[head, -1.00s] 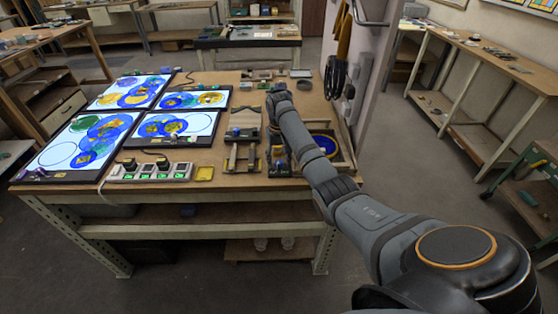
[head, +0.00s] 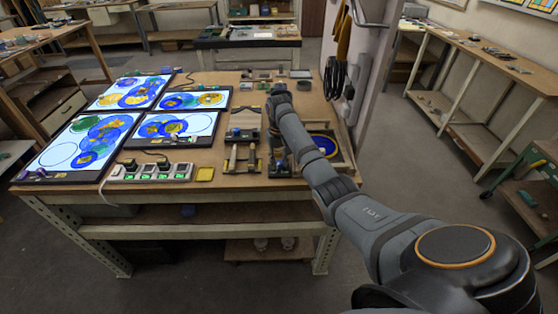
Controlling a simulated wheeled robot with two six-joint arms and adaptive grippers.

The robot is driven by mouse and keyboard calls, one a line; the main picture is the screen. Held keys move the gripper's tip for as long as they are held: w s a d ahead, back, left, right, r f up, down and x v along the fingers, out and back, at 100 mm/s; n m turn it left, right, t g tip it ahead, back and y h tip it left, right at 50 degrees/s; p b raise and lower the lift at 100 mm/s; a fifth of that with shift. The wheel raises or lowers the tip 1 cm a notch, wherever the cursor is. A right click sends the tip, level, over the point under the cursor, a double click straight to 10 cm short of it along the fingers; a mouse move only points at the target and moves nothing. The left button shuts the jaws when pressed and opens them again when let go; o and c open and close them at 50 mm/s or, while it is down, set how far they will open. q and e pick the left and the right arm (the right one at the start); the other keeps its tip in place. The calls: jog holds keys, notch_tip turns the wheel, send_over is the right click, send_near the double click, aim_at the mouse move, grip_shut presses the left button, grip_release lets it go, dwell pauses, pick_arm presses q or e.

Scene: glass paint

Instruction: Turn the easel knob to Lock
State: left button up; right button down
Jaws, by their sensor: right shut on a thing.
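The wooden easel stand (head: 243,150) is on the workbench, right of the light panels, with a small blue knob-like part (head: 236,132) near its top. My right gripper (head: 279,157) reaches down to the bench just right of the stand, over a small dark fixture (head: 281,170) at the front edge. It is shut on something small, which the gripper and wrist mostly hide. I cannot read any Lock marking or the knob's angle at this size. My left gripper is not in view.
Lit panels (head: 177,128) with blue and yellow glass circles cover the bench's left side. A power strip (head: 150,172) and a yellow pad (head: 205,174) lie at the front. A wooden tray with a blue round dish (head: 325,143) is close right of my wrist.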

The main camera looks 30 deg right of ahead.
jog(key=shift+r+n+p, duration=0.25)
jog(key=shift+n+p, duration=0.25)
jog(key=shift+p, duration=0.2)
jog(key=n+p, duration=0.3)
jog(key=shift+p, duration=0.3)
jog(key=n+p, duration=0.2)
jog(key=n, duration=0.1)
jog(key=shift+f+n, duration=0.1)
jog(key=shift+n, duration=0.3)
jog(key=shift+f+n+p, duration=0.15)
jog(key=shift+n+p, duration=0.55)
jog(key=shift+n, duration=1.2)
jog(key=c, duration=1.1)
grip_release()
jog(key=shift+w, duration=0.1)
jog(key=shift+o, duration=0.2)
